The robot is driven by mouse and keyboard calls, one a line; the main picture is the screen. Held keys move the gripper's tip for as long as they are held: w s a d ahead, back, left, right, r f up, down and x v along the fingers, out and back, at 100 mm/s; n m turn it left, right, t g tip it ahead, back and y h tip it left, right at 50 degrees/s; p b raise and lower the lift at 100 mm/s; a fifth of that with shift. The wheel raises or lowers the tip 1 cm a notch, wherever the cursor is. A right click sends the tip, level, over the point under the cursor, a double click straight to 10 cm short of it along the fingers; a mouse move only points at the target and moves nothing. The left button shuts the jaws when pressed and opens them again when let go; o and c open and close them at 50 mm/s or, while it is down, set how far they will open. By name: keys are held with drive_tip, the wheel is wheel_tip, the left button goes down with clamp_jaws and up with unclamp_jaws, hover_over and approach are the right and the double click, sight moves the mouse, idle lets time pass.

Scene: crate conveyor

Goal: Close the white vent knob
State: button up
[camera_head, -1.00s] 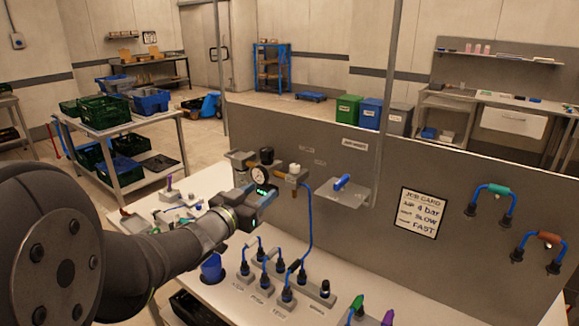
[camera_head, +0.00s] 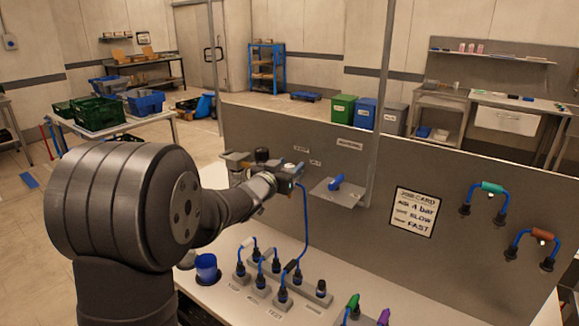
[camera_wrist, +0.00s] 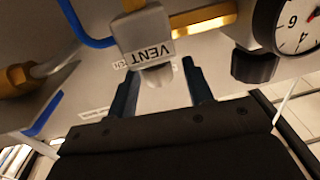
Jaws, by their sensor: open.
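The white vent knob (camera_wrist: 158,76) shows in the wrist view beside the grey block (camera_wrist: 145,35) labelled VENT. My gripper (camera_wrist: 160,84) is open, with one dark finger on each side of the knob. I cannot tell whether either finger touches it. In the head view my gripper (camera_head: 291,177) is at the valve assembly in front of the grey panel. It hides the vent knob there.
A pressure gauge (camera_wrist: 299,25) and a black knob (camera_wrist: 255,65) sit close on the right in the wrist view. A brass fitting (camera_wrist: 14,80) is at left.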

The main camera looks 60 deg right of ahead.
drive_tip(key=shift+d, duration=0.35)
drive_tip(key=c, duration=1)
drive_tip(key=shift+o, duration=0.2)
drive_tip(key=shift+n+t, duration=0.3)
drive_tip(key=shift+t, duration=0.2)
drive_tip(key=shift+r+t, duration=0.1)
drive_tip(key=shift+t, duration=0.2)
drive_tip(key=shift+n+t, duration=0.6)
drive_tip(key=shift+r+n+t+y, duration=0.1)
drive_tip(key=shift+n+t+y, duration=0.5)
drive_tip(key=shift+t, duration=0.45)
drive_tip(key=shift+n+t+y, duration=0.4)
drive_tip(key=shift+n+t, duration=0.4)
drive_tip(key=shift+t, duration=0.25)
